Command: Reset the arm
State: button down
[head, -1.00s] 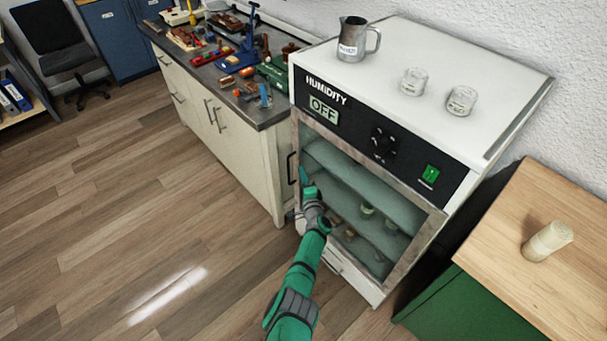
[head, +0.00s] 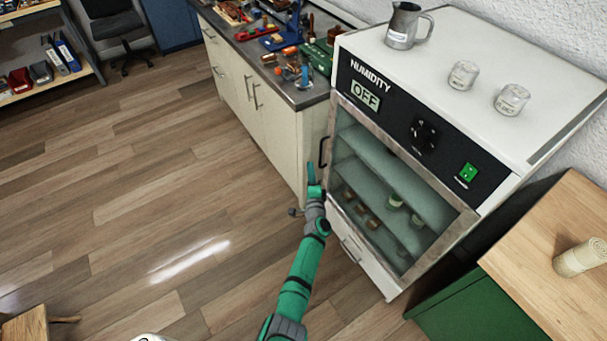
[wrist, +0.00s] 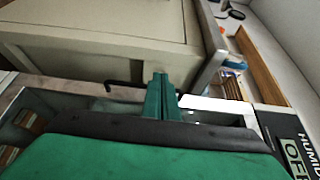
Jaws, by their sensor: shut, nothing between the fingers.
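My green gripper (head: 312,176) is shut and empty, its fingers together and pointing up in the head view. It is in front of the left edge of the humidity cabinet (head: 365,134), close to the cabinet's dark door handle (head: 323,152). In the wrist view the closed fingers (wrist: 160,92) show in the middle, with the dark handle (wrist: 122,86) just left of them. I cannot tell whether they touch it. The cabinet's glass door (head: 390,190) looks shut, with several small items behind it. The cabinet display reads OFF.
A metal pitcher (head: 404,27) and two jars (head: 463,75) (head: 511,99) stand on the cabinet. A workbench (head: 274,120) with tools is to its left. A wooden-topped green cabinet (head: 540,225) with a pale roll (head: 580,258) is at right. The floor at left is mostly clear.

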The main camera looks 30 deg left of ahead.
jog(key=shift+s+a, duration=0.25)
jog(key=shift+s, duration=0.35)
jog(key=shift+s+a, duration=0.2)
jog(key=shift+s, duration=0.4)
jog(key=s+d+f+n+h, duration=0.2)
jog(key=d+f, duration=0.1)
jog(key=d, duration=0.7)
jog(key=s+d+f+n+h, duration=0.1)
jog(key=s+d+f, duration=0.25)
jog(key=d, duration=0.55)
jog(key=s+d+f+n+h, duration=0.1)
jog(key=s+d+n+h, duration=0.1)
jog(key=s+d, duration=0.6)
jog(key=s+d+n+h, duration=0.2)
jog(key=s+d, duration=0.5)
jog(key=d, duration=0.4)
jog(key=s+d+r+n+h, duration=0.15)
jog(key=s+r, duration=0.25)
jog(key=s, duration=0.5)
jog(key=s+d+r+n+h, duration=0.1)
jog(key=s+d+r, duration=0.2)
jog(key=s+r, duration=0.35)
jog(key=s+a+r, duration=0.2)
jog(key=s+r, duration=0.4)
jog(key=r, duration=0.1)
jog(key=s+a+r+n+t+h, duration=0.1)
jog(key=s+a+r, duration=0.1)
jog(key=s+r, duration=0.4)
jog(key=shift+a+r, duration=0.4)
jog(key=shift+r, duration=0.1)
